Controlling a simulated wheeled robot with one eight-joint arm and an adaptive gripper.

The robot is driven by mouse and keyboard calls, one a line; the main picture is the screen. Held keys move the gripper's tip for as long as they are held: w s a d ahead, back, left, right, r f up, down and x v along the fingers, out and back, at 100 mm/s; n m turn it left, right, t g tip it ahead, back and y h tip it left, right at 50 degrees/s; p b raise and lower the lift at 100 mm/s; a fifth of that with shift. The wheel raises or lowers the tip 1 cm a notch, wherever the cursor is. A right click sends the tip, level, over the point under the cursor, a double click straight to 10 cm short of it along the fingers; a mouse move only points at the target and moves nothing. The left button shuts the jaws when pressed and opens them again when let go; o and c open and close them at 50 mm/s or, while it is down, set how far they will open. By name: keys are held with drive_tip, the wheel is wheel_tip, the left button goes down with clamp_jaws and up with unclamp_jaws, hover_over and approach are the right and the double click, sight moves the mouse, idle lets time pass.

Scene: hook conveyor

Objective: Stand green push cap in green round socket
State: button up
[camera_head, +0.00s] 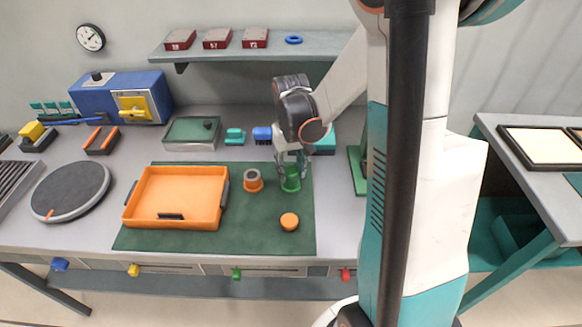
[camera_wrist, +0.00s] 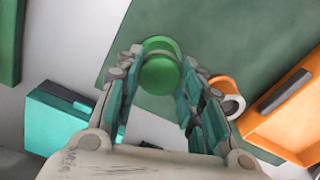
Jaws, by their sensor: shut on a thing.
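My gripper (camera_head: 291,163) points down over the right part of the green mat. In the wrist view my gripper (camera_wrist: 161,82) is shut on the round green push cap (camera_wrist: 160,76). The green round socket (camera_head: 290,184) stands on the mat directly below my fingers. In the wrist view part of the green socket (camera_wrist: 160,43) shows just beyond the cap, almost in line with it. The fingers hide most of the cap in the head view. I cannot tell whether the cap touches the socket or sits inside it.
An orange socket (camera_head: 253,182) with a grey inside stands to the left, and an orange cap (camera_head: 289,222) lies nearer the front. An orange tray (camera_head: 150,220) fills the mat's left side. Teal and blue (camera_head: 262,135) items stand behind.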

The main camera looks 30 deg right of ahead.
drive_tip(key=o, duration=0.8)
